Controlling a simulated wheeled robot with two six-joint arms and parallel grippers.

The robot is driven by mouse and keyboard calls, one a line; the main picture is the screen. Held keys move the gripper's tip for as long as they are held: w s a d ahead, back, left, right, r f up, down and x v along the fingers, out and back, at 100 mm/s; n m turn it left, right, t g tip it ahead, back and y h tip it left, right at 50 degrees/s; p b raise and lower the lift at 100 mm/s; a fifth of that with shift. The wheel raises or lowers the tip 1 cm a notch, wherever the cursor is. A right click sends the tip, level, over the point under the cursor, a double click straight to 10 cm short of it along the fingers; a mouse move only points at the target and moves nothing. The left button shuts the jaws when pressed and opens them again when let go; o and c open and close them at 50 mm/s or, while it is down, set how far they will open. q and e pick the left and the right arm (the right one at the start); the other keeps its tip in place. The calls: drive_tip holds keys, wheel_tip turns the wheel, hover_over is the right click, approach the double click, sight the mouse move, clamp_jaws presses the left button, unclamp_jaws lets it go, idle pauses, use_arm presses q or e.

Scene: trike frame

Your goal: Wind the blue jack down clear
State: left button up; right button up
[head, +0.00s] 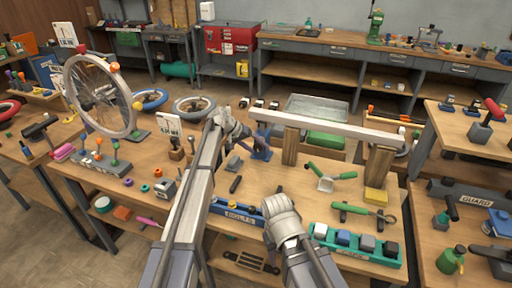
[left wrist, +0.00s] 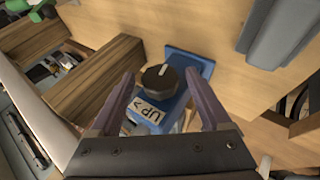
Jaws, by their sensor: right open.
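The blue jack (head: 261,150) stands on the wooden bench, near the left end of the pale frame tube (head: 330,126). In the left wrist view the jack (left wrist: 190,68) shows a dark round knob (left wrist: 159,78) and an "UP" label with an arrow (left wrist: 148,115). My left gripper (head: 243,131) is beside the jack. In the left wrist view its fingers (left wrist: 160,95) are apart, with the knob in view between and just beyond their tips. I cannot tell whether the jack touches the tube. My right gripper (head: 281,205) is low over the bench's front, open.
Wooden blocks (head: 291,146) (head: 377,168) stand under the tube. A blue bolts tray (head: 235,211), a green tray of sockets (head: 358,252) and green-handled tools (head: 330,177) lie near my right gripper. A spoked wheel (head: 100,97) stands at left.

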use_arm(q)
drive_tip(key=shift+o, duration=0.2)
drive_tip(key=shift+r, duration=0.1)
drive_tip(key=p+v, duration=0.5)
drive_tip(key=v, duration=0.2)
drive_tip(key=shift+a+r+p, duration=0.2)
drive_tip(key=shift+a+p, duration=0.05)
drive_tip(key=shift+p, duration=0.15)
drive_tip(key=shift+s, duration=0.1)
drive_tip(key=d+y+p, duration=0.1)
drive_tip(key=y, duration=0.1)
drive_tip(key=s+d+r+m+t+y+p, duration=0.1)
drive_tip(key=d+y+p, duration=0.1)
drive_tip(key=d+t+y+p, duration=0.1)
drive_tip(key=y+p, duration=0.1)
drive_tip(key=shift+s+d+r, duration=0.2)
drive_tip(key=shift+d+r, duration=0.05)
drive_tip(key=shift+d, duration=0.05)
